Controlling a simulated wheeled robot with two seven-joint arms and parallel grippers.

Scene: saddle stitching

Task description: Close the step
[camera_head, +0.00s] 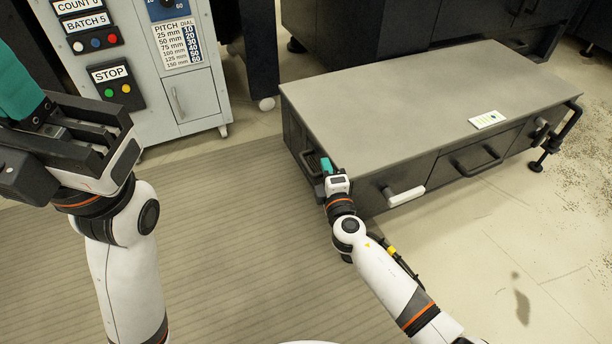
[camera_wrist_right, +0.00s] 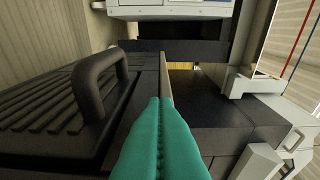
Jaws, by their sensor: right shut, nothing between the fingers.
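A dark panel with raised ribs and a black bar handle (camera_wrist_right: 100,85), which looks like the step (camera_wrist_right: 45,115), fills the left of the right wrist view. I cannot clearly tell how far it stands out. My right gripper (camera_head: 326,166) is at the near left corner of the low grey-topped bench (camera_head: 400,100). Its teal fingers (camera_wrist_right: 160,110) are pressed together and empty, pointing along a thin pale edge beside the ribbed panel. Whether they touch it is unclear. My left gripper (camera_head: 20,90) is raised at the upper left, away from the bench; its finger gap is hidden.
A card (camera_head: 487,119) lies on top. A control cabinet (camera_head: 165,85) stands behind left. The ribbed mat (camera_head: 240,230) is clear.

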